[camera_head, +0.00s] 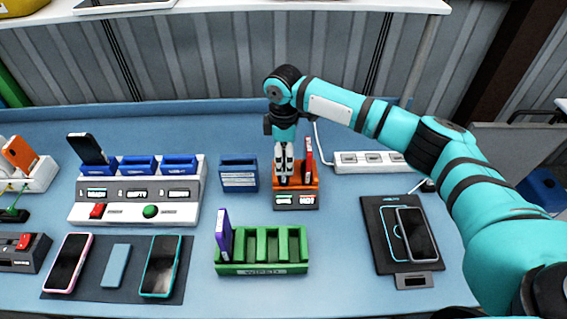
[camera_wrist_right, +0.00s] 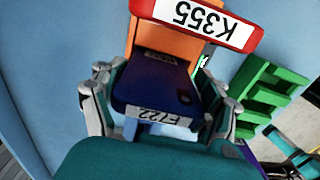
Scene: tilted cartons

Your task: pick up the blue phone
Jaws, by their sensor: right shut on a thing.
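My right gripper (camera_head: 284,172) points down at the orange holder (camera_head: 312,182) at the middle of the table. In the right wrist view its two fingers (camera_wrist_right: 160,105) are shut on the sides of a dark blue phone (camera_wrist_right: 155,82) with a white label on its edge. The phone stands at the orange holder (camera_wrist_right: 168,42); I cannot tell if it is still seated in its slot. In the head view the gripper hides most of it. A red phone (camera_head: 309,158) with a label reading K355 stands beside it, and also shows in the wrist view (camera_wrist_right: 235,32). My left gripper is not in view.
A green rack (camera_head: 262,268) with a purple-blue phone (camera_head: 223,232) in its left slot stands in front. A blue holder (camera_head: 238,176) is left of the orange one. A black charging pad (camera_head: 374,238) and a white power strip (camera_head: 370,161) are at right. Phones lie on a mat (camera_head: 100,291) at left.

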